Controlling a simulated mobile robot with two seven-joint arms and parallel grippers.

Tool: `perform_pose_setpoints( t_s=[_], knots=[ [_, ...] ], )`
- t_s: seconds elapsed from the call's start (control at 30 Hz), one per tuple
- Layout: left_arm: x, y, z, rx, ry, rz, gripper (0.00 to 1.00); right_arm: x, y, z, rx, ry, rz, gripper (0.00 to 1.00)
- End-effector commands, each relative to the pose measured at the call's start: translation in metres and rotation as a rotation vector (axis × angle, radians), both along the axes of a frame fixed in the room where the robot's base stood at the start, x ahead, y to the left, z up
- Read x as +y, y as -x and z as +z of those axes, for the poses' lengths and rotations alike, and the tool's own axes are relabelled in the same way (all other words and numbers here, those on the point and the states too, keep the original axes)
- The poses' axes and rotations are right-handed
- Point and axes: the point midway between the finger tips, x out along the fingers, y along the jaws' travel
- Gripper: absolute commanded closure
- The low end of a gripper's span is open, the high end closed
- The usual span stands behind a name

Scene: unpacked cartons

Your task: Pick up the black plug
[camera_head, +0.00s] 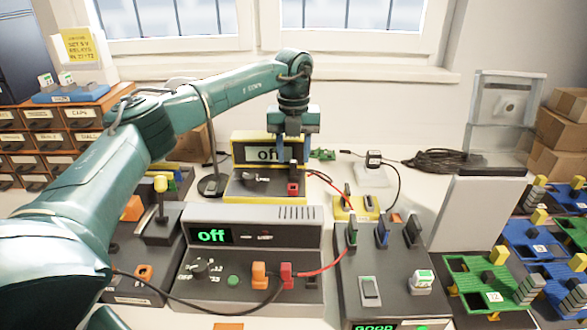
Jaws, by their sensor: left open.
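My left gripper (293,152) points down, open and empty, in front of the yellow-framed device (237,148) whose screen reads "off". A red plug (293,188) stands upright in that device, below my fingertips and apart from them. A small black plug-like piece with a white label (374,158) stands on a white block to the right, with a black cable beside it. Several dark upright pieces (413,230) also stand on the grey panel at the right. I cannot tell for sure which is the black plug. My right gripper is not in view.
A grey console (305,235) reading "off" stands in front, with an orange plug (259,274) and a red plug (286,274). A red wire runs right from it. A coiled black cable (440,160) and a tall pale block (470,215) stand right. Green and blue trays fill the far right.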

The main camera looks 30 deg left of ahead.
Motion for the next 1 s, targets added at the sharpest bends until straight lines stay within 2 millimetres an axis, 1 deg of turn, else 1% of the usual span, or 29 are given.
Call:
perform_pose_setpoints(
  t_s=[0.03, 0.1, 0.2, 0.47, 0.9, 1.0],
  knots=[
    [0.001, 0.001, -0.009, 0.002, 0.0, 0.0, 0.58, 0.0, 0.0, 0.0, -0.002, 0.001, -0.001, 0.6],
    [0.001, 0.0, -0.019, 0.002, 0.0, -0.001, 0.58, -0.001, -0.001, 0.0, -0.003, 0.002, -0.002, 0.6],
    [0.001, 0.0, -0.027, 0.001, 0.0, -0.001, 0.58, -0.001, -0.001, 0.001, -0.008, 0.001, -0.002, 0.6],
    [0.001, 0.0, -0.03, -0.001, 0.0, -0.001, 0.58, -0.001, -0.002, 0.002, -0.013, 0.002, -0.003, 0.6],
    [0.001, 0.0, -0.029, -0.001, 0.001, -0.001, 0.93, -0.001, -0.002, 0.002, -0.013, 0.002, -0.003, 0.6],
    [0.001, 0.0, -0.029, -0.001, 0.001, -0.001, 1.0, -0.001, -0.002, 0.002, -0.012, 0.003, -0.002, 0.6]
  ],
)
